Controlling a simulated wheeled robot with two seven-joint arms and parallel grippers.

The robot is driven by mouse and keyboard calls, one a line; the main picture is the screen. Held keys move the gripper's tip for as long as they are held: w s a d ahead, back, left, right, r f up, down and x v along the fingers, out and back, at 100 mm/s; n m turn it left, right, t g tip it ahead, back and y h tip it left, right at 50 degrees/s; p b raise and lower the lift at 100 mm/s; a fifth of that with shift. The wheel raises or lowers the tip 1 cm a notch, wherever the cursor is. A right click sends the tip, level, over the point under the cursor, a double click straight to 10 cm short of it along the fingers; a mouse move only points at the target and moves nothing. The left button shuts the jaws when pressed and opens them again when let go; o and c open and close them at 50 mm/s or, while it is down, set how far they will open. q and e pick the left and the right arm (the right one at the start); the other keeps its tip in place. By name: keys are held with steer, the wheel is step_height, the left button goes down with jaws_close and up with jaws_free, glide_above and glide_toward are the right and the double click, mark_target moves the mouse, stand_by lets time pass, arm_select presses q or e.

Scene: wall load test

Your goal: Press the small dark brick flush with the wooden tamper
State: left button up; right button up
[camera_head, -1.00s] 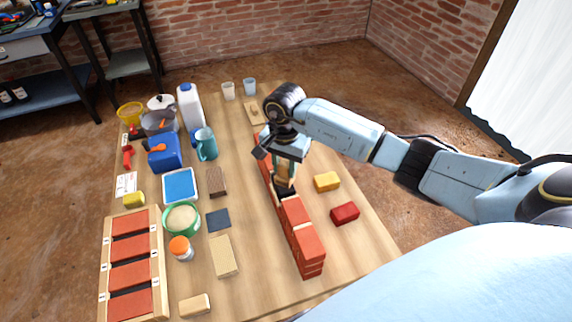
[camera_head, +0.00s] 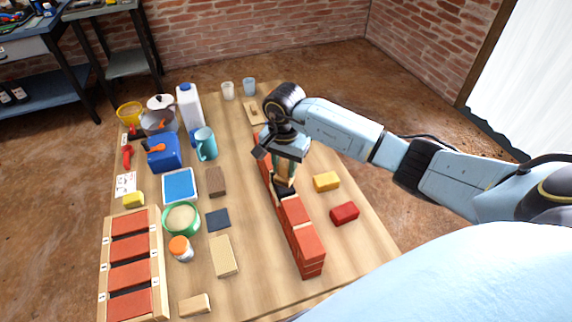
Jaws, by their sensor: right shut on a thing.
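My right gripper (camera_head: 284,162) is shut on the wooden tamper (camera_head: 284,175), which stands upright under it over the red brick wall (camera_head: 299,228). The small dark brick (camera_head: 284,190) sits in the wall's top row just below the tamper. The tamper's lower end looks to be at or just above the dark brick; I cannot tell whether they touch. The gripper hides the tamper's top and part of the wall behind it. My left gripper is not in view.
A yellow block (camera_head: 327,181) and a red block (camera_head: 344,213) lie right of the wall. Left of it are a brown block (camera_head: 216,182), a dark square (camera_head: 218,220), a green bowl (camera_head: 181,219) and a teal pitcher (camera_head: 206,144). A rack of red bricks (camera_head: 130,276) stands front left.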

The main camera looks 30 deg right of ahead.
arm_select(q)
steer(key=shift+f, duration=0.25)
arm_select(e)
steer(key=shift+f, duration=0.25)
